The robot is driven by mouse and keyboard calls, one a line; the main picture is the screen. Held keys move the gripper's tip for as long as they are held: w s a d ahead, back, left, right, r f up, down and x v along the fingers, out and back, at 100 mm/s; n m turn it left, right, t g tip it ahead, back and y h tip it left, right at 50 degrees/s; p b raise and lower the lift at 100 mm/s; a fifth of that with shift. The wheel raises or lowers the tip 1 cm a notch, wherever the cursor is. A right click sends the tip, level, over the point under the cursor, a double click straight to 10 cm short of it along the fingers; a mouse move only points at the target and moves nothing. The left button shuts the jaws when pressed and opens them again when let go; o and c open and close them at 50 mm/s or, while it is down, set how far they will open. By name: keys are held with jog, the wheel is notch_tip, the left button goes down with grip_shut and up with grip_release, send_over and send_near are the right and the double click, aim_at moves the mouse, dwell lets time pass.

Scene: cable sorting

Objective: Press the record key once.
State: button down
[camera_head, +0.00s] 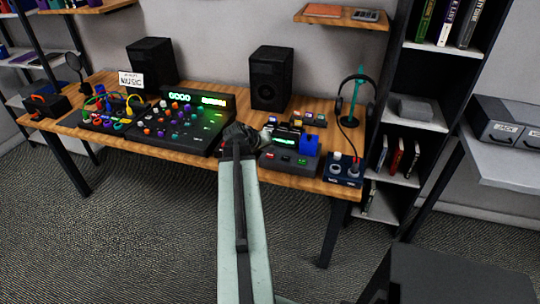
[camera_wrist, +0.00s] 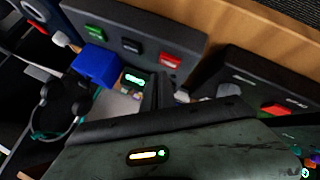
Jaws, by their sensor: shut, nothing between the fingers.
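A dark key panel in the wrist view (camera_wrist: 150,30) carries a green key (camera_wrist: 95,32), a dark key (camera_wrist: 133,47) and a red key (camera_wrist: 170,60) in a row. The red key looks like the record key, but I cannot read a label. In the head view this unit (camera_head: 288,162) sits near the desk's front edge. My gripper (camera_head: 240,136) is shut and empty, just left of that unit. In the wrist view its dark fingers (camera_wrist: 162,92) show beside the panel near the red key, with no clear contact. My wrist hides part of the scene below.
A blue block (camera_head: 309,145) stands at the unit's right. A knob box (camera_head: 340,170) and headphones (camera_head: 352,98) are farther right. A large mixer console (camera_head: 165,135) lies left, with two speakers (camera_head: 270,78) behind. Another red button (camera_wrist: 275,109) shows on a neighbouring dark unit.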

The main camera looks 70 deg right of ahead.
aim_at(269, 156)
jog(key=shift+f, duration=0.15)
jog(key=shift+f+b, duration=0.25)
jog(key=shift+b, duration=0.15)
jog(key=shift+f+b, duration=0.4)
jog(key=shift+r, duration=0.1)
dwell(0.5)
jog(key=shift+r+p, duration=0.7)
jog(key=shift+p, duration=0.1)
notch_tip(269, 156, up, 5)
jog(key=p, duration=0.5)
jog(key=shift+r, duration=0.1)
